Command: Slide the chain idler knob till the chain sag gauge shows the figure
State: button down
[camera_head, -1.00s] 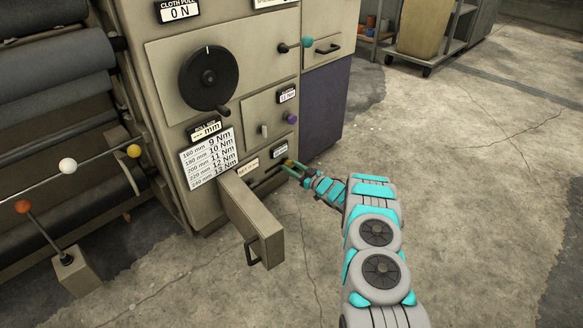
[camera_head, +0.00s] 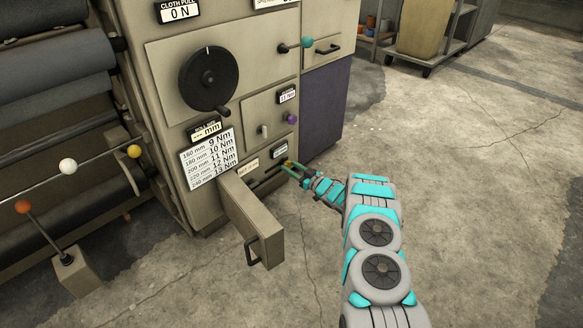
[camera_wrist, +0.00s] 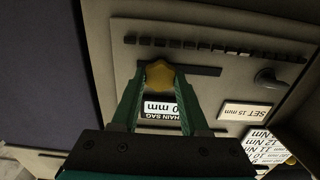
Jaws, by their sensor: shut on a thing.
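My gripper (camera_head: 288,166) is at the low front of the loom cabinet. In the wrist view, its green fingers (camera_wrist: 158,78) are shut on a yellow knob, the chain idler knob (camera_wrist: 157,79), at one end of a dark slot (camera_wrist: 200,70). The chain sag gauge (camera_wrist: 165,110) sits between the fingers; its label reads CHAIN SAG and its figure ends in "0 mm", with the front part hidden by a finger. A plate reading SET 15 mm (camera_wrist: 243,112) is beside it. In the head view the gauge (camera_head: 279,151) is too small to read.
A drawer (camera_head: 252,215) stands pulled out left of my gripper. A chart of mm and Nm values (camera_head: 209,152) hangs above it. A black handwheel (camera_head: 208,79), a purple knob (camera_head: 291,118) and a teal-ended lever (camera_head: 306,42) are higher up.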

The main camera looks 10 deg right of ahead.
jog(key=shift+s+a+p, duration=0.45)
jog(key=shift+s+a, duration=0.35)
jog(key=shift+a, duration=0.25)
jog(key=shift+c, duration=2)
grip_release()
jog(key=shift+s, duration=0.1)
jog(key=p+v, duration=0.1)
jog(key=v, duration=0.6)
jog(key=shift+s+d, duration=0.2)
